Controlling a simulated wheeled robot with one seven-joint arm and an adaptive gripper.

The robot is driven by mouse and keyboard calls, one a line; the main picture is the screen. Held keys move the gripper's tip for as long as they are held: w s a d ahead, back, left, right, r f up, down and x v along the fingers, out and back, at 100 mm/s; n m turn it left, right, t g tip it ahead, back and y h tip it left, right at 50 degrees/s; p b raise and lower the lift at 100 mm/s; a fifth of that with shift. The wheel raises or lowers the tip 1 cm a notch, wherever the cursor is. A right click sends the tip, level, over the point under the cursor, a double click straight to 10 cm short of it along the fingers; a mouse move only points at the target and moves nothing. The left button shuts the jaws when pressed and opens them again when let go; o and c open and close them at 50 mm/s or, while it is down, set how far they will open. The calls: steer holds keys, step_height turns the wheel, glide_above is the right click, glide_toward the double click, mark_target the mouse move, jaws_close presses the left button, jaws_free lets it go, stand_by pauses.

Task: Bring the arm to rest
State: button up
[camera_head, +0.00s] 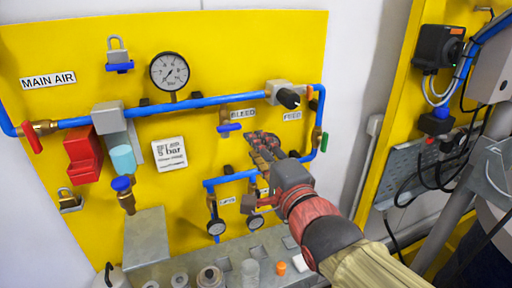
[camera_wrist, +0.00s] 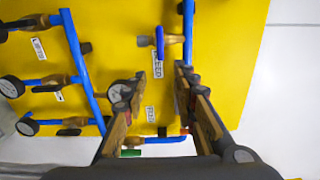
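My arm enters from the lower right in the head view, with a tan sleeve and red and black joints. My gripper (camera_head: 262,145) is in front of the yellow panel (camera_head: 215,50), just below the BLEED and FEED labels. Nothing is held. I cannot tell the exact gap between fingertips and panel.
Blue pipes (camera_head: 195,101) with valves run across the panel. A round gauge (camera_head: 169,71), a red block (camera_head: 83,155) and a green valve handle (camera_head: 323,142) are mounted there. A grey ledge (camera_head: 190,262) with small parts lies below. Cables and a metal bracket (camera_head: 405,160) are at right.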

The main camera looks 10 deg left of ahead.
step_height(320, 180, down, 11)
steer(key=s+d+n+g+h, duration=0.2)
steer(key=d+n+g+h, duration=0.15)
steer(key=n, duration=0.35)
steer(key=s+d+f+n+g+h, duration=0.3)
steer(key=s+d+f+n+g, duration=0.25)
steer(key=s+d+f, duration=0.5)
steer(key=s+d+h, duration=0.2)
steer(key=s+d, duration=0.6)
steer(key=d, duration=0.5)
steer(key=shift+s+d+f+m+g+h, duration=0.25)
steer(key=shift+d+f+m+g+h, duration=0.05)
steer(key=shift+d+m+g+h, duration=0.1)
steer(key=shift+a, duration=0.1)
